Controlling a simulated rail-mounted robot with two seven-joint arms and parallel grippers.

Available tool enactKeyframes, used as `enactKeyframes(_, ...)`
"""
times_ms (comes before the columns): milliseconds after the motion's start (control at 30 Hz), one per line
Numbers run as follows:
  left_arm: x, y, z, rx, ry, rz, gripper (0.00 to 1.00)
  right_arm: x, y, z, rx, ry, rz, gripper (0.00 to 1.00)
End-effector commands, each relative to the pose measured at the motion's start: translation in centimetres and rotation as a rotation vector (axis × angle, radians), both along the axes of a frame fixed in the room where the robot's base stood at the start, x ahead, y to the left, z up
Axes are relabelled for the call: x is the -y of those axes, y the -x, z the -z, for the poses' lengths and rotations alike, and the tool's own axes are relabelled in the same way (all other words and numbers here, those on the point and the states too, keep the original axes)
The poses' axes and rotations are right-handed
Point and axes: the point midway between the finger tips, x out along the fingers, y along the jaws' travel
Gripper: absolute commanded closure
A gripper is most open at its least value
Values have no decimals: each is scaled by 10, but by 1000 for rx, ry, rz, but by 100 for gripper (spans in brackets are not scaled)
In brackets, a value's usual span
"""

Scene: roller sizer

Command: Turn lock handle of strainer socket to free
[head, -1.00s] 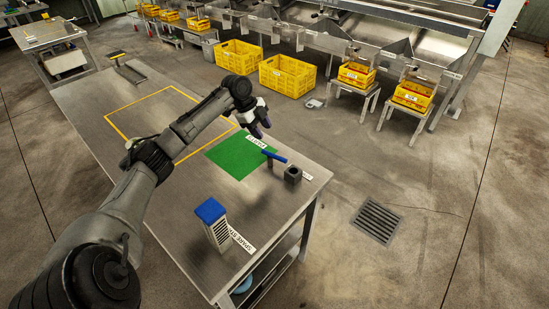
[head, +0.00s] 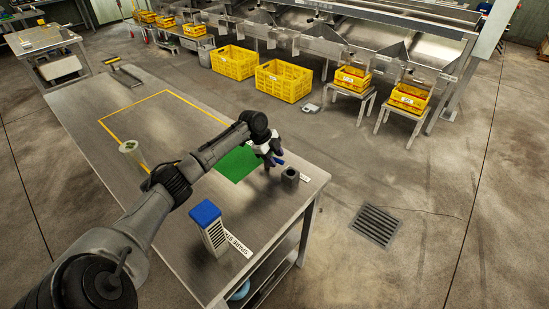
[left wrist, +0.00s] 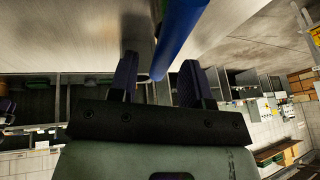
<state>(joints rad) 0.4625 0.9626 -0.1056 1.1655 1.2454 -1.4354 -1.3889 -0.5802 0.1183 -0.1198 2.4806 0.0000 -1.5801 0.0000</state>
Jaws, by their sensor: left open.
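The blue lock handle (head: 278,160) is near the right end of the steel table, beside the dark grey socket block (head: 290,179), and my left gripper partly hides it. My left gripper (head: 270,157) is open at the handle, over the right edge of the green mat. In the left wrist view the blue bar (left wrist: 178,38) runs down from the top, with its lower end between the two dark fingers (left wrist: 160,82). A grey post (left wrist: 137,35) shows to its left. I cannot tell whether a finger touches the bar. My right gripper is not in view.
A blue-topped, slatted white spare strainer (head: 211,232) stands at the table's near end. A green mat (head: 238,165) lies beneath my arm. A clear cup-like container (head: 132,150) stands left of my arm. Yellow crates (head: 284,81) stand beyond the table.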

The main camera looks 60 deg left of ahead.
Motion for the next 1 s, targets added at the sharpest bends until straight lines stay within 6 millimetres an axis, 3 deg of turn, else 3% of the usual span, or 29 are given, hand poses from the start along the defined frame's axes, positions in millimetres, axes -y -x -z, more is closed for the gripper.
enactKeyframes(267, 0, 0, 0, 0, 0, 0, 56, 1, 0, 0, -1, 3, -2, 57)
enactKeyframes(733, 0, 0, 0, 0, -1, 0, 100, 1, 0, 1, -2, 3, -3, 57)
enactKeyframes(1000, 0, 0, 0, 0, 0, 0, 100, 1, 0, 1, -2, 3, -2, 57)
